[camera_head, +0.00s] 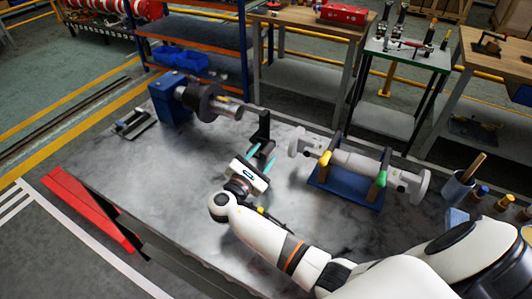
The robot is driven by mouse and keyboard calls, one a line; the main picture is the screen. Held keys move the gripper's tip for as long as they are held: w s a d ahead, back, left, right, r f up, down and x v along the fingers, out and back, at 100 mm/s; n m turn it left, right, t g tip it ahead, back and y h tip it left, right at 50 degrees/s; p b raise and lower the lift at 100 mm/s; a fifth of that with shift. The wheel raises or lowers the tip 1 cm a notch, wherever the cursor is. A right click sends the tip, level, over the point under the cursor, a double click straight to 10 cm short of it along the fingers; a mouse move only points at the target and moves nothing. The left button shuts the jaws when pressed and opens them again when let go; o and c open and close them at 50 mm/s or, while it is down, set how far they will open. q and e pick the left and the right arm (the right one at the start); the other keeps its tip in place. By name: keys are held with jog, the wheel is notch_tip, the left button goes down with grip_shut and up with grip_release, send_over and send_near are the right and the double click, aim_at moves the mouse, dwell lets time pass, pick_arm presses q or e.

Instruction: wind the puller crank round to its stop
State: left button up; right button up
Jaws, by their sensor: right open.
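The puller (232,103) sticks out to the right from a dark round hub (203,98) on a blue block. At its right end is the black puller crank (264,125), whose arm hangs down toward the table. A dark handle shows at the crank's lower end, partly hidden by my gripper. My right gripper (261,158), white with teal fingertips, is open at this lower end, with the handle close to or between its fingers; I cannot tell whether they touch. My left gripper is not in view.
All this stands on a grey metal table (190,190). A blue cradle (335,188) with a grey shaft-like part (355,163) lies to the right of my gripper. A small dark fixture (133,123) lies at the left. The table's front left is clear.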

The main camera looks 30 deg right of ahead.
jog(key=b+v, duration=0.1)
jog(key=v, duration=0.8)
jog(key=shift+s+a+b, duration=0.2)
jog(key=shift+b, duration=0.2)
